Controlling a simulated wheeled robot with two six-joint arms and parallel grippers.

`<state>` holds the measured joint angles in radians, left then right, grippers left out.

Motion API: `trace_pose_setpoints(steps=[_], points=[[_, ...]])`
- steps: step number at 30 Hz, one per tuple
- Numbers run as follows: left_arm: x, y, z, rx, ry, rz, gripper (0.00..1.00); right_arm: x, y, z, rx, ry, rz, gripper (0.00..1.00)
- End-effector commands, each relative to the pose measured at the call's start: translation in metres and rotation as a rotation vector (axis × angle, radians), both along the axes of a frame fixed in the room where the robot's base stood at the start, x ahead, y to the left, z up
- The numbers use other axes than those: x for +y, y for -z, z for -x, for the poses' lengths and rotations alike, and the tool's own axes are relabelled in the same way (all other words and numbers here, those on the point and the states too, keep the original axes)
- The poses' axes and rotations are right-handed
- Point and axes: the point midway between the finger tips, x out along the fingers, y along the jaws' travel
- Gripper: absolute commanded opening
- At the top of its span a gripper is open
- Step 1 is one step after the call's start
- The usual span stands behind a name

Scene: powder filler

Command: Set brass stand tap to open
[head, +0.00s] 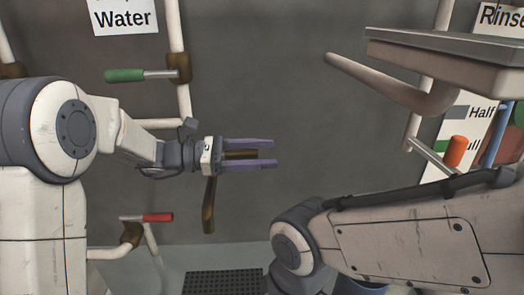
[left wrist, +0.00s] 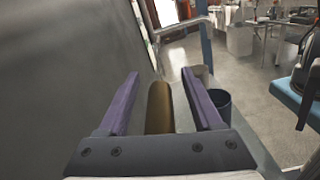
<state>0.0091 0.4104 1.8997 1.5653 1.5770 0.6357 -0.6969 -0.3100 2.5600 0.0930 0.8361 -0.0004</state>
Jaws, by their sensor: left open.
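A brass bar (head: 243,154) lies level between the two purple fingers of my left gripper (head: 276,153). A brown-brass spout (head: 209,205) hangs down just below the gripper. I take these as parts of the brass stand tap; its body is hidden behind my gripper. In the left wrist view the brass bar (left wrist: 158,107) runs lengthwise between the open fingers, with a gap on each side. My left gripper is open around it. My right arm crosses the lower right of the head view, but its gripper is not visible.
A green-handled lever (head: 125,75) is above my left arm and a red-handled lever (head: 158,217) below it, both on pale pipes. A black grate (head: 222,282) lies below. An orange knob (head: 455,150) and pale shelf (head: 445,68) are at right. A blue bin (left wrist: 219,101) stands beyond the fingers.

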Motion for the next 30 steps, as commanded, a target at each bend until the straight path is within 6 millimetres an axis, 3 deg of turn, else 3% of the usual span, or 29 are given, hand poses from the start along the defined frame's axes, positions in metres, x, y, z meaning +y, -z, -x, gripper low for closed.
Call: trace_pose_setpoints(steps=[6,11,12,30], points=[[-0.0004,0.0004,0.0000,0.000,0.000,0.000,0.67,0.0000,0.0002,0.0000,0.000,0.000,0.000,0.67],[-0.0003,0.0002,0.0001,0.000,0.001,0.000,0.06,0.0000,0.0002,0.0000,0.000,0.000,0.000,0.67],[-0.0003,0.0002,0.0001,0.000,0.001,0.000,0.00,0.0000,0.0002,0.0000,0.000,0.000,0.000,0.67],[0.0000,-0.0002,-0.0002,-0.001,0.000,0.000,0.00,-0.0001,0.0001,0.0001,0.000,0.000,0.000,0.67]])
